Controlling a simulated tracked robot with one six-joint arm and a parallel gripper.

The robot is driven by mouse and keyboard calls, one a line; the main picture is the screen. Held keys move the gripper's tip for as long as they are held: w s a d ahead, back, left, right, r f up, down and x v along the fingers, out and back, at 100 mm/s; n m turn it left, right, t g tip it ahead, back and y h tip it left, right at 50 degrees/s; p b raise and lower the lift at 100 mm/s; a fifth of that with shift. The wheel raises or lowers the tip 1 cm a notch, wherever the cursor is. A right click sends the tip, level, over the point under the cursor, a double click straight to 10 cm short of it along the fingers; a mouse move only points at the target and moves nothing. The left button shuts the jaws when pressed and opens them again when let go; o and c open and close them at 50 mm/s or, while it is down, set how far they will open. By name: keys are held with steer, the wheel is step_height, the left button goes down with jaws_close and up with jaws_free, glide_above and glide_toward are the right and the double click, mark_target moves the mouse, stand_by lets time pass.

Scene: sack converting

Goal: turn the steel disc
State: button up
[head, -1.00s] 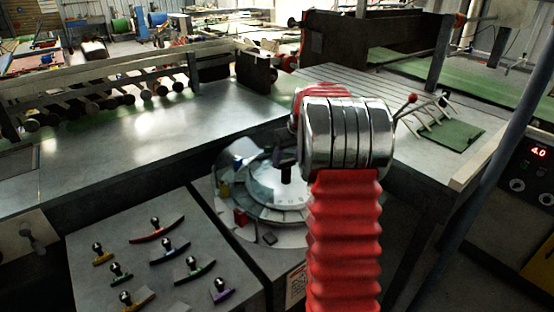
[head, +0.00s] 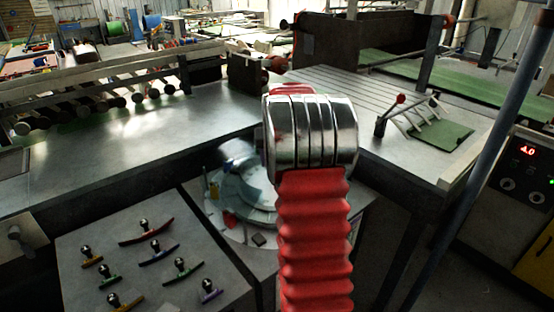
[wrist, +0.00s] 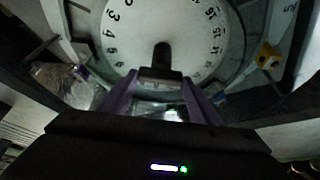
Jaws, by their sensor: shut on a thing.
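The steel disc (head: 232,190) lies flat on a round base with a numbered scale, left of my red arm in the head view. My arm hides its right part there. In the wrist view the pale numbered disc face (wrist: 128,38) fills the upper middle. A dark upright knob (wrist: 162,52) stands on it. My gripper (wrist: 160,76) is shut on the knob, its fingertips at the knob's near side. In the head view my gripper is hidden behind my arm.
A slanted board (head: 75,245) with several coloured, knobbed curved pieces stands left of the disc. Small red and yellow blocks (head: 229,219) sit around the disc's rim. A steel table (head: 150,125) lies behind, and a slatted table (head: 335,85) with a red-knobbed lever is at right.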

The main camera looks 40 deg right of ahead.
steer(key=shift+s+m, duration=0.1)
steer(key=shift+m, duration=0.2)
stand_by(0.4)
steer(key=o, duration=1.5)
steer(key=shift+r, duration=0.15)
steer(key=v, duration=1.3)
steer(key=shift+a+r, duration=0.25)
